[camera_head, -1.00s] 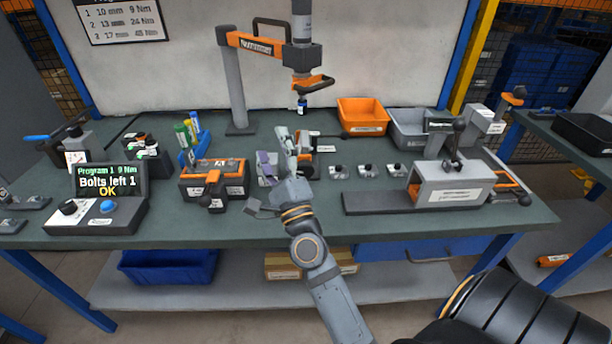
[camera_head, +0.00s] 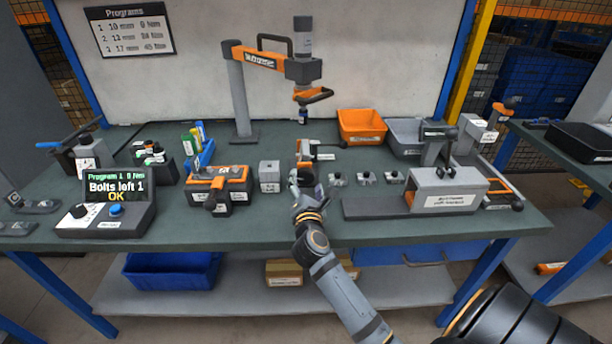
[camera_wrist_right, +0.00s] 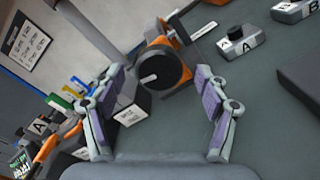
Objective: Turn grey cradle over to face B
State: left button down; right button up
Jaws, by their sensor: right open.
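A small grey block (camera_head: 269,177), which seems to be the grey cradle, sits on the bench right of the orange-and-dark fixture. It has a dark spot on top and markings on its front that are too small to read. My right gripper (camera_head: 305,182) is low over the bench, just right of this block and apart from it. In the right wrist view my right gripper (camera_wrist_right: 157,75) is open, its purple-padded fingers spread with nothing held. A black round part with a metal pin (camera_wrist_right: 163,72) shows beyond the fingertips. My left gripper is out of view.
The orange-and-dark fixture (camera_head: 216,186) stands left. Orange (camera_head: 361,123) and grey bins are behind. A tool hangs from an arm (camera_head: 303,70) above. The front bench strip is fairly clear.

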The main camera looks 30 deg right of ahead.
aim_at(306, 178)
jog(key=shift+x, duration=1.7)
jog(key=c, duration=1.2)
jog(key=shift+r, duration=0.1)
